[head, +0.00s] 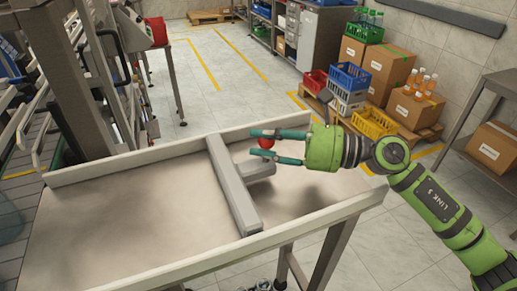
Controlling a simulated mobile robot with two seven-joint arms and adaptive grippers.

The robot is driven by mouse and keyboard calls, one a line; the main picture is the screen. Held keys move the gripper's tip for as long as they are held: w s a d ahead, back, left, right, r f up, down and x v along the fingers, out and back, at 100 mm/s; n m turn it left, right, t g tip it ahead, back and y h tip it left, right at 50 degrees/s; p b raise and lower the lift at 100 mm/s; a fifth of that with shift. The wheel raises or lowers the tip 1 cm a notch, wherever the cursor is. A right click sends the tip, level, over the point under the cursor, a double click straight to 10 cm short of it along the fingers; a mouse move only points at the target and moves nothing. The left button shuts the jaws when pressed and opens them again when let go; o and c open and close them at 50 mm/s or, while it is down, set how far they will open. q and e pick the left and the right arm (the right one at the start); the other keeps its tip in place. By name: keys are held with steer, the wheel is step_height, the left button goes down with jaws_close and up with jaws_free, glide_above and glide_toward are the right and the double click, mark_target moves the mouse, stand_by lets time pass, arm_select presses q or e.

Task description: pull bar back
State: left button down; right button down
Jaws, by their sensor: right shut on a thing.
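The grey bar (232,186) lies across the shallow metal tray table (110,222), reaching from near its far rim to near its front rim. A short grey arm sticks out from the bar's right side, with a red knob (267,141) above it. My green right gripper (265,145) comes in from the right, its two teal fingers on either side of the red knob, shut on it. The fingers partly cover the knob. My left gripper is not in view.
The tray has raised rims, and its surface left of the bar is bare. A machine frame (85,75) stands behind the tray at left. Crates, cardboard boxes (388,68) and a steel table (500,85) stand at right. Open floor (215,90) lies behind the tray.

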steer(key=shift+w+d+r, duration=0.15)
steer(key=shift+w+d, duration=0.05)
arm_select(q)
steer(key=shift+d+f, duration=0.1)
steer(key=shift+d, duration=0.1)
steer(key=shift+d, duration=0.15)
arm_select(e)
steer(key=shift+r, duration=0.1)
steer(key=c, duration=0.9)
jaws_free()
steer(key=shift+c, duration=0.2)
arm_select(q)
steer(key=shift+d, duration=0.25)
arm_select(e)
steer(key=shift+d, duration=0.15)
steer(key=shift+s, duration=0.1)
